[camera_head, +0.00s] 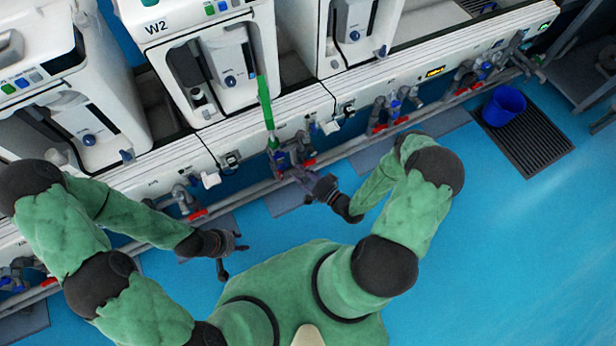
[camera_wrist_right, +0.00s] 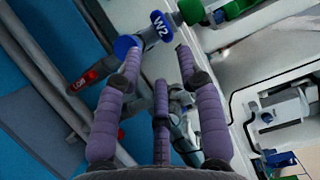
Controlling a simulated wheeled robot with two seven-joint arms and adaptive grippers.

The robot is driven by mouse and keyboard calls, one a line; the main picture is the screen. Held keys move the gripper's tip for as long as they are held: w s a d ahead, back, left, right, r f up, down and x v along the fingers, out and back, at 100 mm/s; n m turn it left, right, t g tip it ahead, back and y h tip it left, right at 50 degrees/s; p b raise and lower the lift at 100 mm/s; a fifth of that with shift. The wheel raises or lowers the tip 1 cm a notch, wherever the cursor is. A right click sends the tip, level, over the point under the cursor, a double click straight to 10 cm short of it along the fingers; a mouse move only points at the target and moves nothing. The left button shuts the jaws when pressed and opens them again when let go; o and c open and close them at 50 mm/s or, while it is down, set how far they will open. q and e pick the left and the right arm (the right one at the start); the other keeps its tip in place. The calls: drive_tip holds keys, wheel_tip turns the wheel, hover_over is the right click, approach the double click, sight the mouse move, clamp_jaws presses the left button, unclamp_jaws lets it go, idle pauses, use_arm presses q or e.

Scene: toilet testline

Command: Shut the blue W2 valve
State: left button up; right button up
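The blue W2 valve handle (camera_wrist_right: 160,26), with white W2 lettering, shows at the top of the right wrist view. A rounded blue part (camera_wrist_right: 125,45) is beside it to the left; I cannot tell whether both belong to one handle. My right gripper (camera_wrist_right: 158,62) has its purple fingers spread and appears empty, with the blue parts just beyond the fingertips. Contact cannot be made out. In the head view my right gripper (camera_head: 300,175) is at the pipework below the W2 machine (camera_head: 215,75). My left gripper (camera_head: 228,254) hangs over the blue floor with its fingers apart, empty.
A red handle (camera_wrist_right: 88,78) is close to the blue parts. A green hose-like part (camera_head: 265,103) rises above the valve. Similar valve groups line the white rail (camera_head: 320,100). A blue bucket (camera_head: 503,106) stands on a dark grate (camera_head: 530,150) at right. Floor at lower right is clear.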

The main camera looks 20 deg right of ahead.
drive_tip(key=shift+v, duration=1.75)
drive_tip(key=w+a+n+g+h+p, duration=0.2)
drive_tip(key=a+n+g+p, duration=0.3)
drive_tip(key=g, duration=0.3)
drive_tip(key=s+a+r+n+g, duration=0.2)
drive_tip(key=s+r, duration=0.1)
drive_tip(key=s, duration=0.1)
drive_tip(key=s+a+r+n+g+h+p, duration=0.1)
drive_tip(key=s+a+r+n+g, duration=0.1)
drive_tip(key=s, duration=0.3)
drive_tip(key=s+a+r+n+g+p, duration=0.1)
drive_tip(key=s+a+r+n+g, duration=0.1)
drive_tip(key=s+r+g, duration=0.2)
drive_tip(key=shift+s, duration=0.25)
